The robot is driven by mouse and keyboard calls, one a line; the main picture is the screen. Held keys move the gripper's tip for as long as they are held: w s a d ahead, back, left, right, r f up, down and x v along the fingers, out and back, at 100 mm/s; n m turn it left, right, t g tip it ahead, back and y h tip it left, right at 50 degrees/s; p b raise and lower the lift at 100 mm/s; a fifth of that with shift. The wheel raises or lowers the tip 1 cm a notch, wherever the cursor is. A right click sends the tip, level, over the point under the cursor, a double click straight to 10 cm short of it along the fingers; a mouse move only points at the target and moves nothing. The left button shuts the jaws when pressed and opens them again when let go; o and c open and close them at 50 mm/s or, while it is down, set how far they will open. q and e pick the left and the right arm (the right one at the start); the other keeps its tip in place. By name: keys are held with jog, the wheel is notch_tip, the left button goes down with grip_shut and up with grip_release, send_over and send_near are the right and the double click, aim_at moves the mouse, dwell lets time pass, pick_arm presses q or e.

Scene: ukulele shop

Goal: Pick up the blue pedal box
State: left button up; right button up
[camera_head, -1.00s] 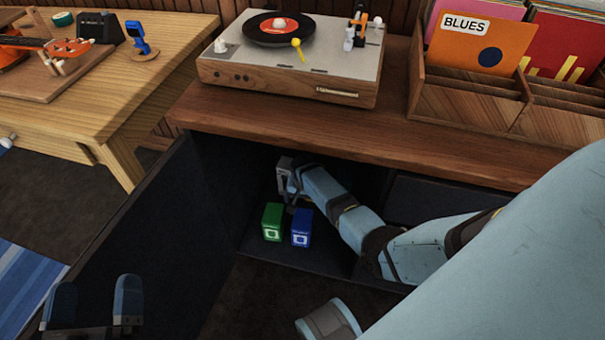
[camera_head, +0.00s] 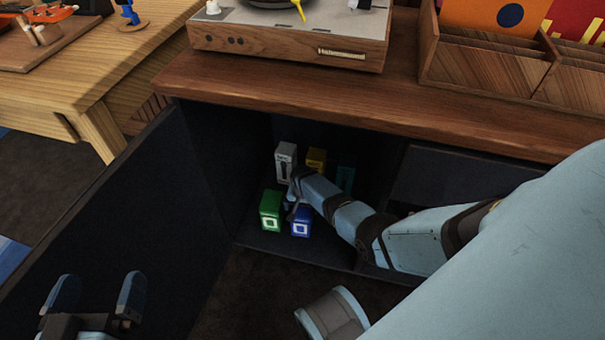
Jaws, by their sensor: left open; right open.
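The blue pedal box (camera_head: 301,221) stands upright on the floor of the open cabinet compartment, near the front, with a pale square mark on its face. My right gripper (camera_head: 294,204) reaches into the compartment just above and behind the top of the blue box. Its jaws are small in view and partly hidden, so I cannot tell whether they touch or straddle the box. My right gripper is open. My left gripper (camera_head: 98,290) is open and empty at the lower left, outside the cabinet.
A green box (camera_head: 271,210) stands close to the left of the blue one. Behind are a white box (camera_head: 286,158), a yellow box (camera_head: 316,160) and a teal box (camera_head: 346,178). The wooden counter (camera_head: 330,110) overhangs the compartment; a dark panel (camera_head: 130,220) is at left.

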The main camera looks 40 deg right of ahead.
jog(key=shift+f, duration=0.4)
jog(key=c, duration=1.5)
jog(key=shift+c, duration=0.2)
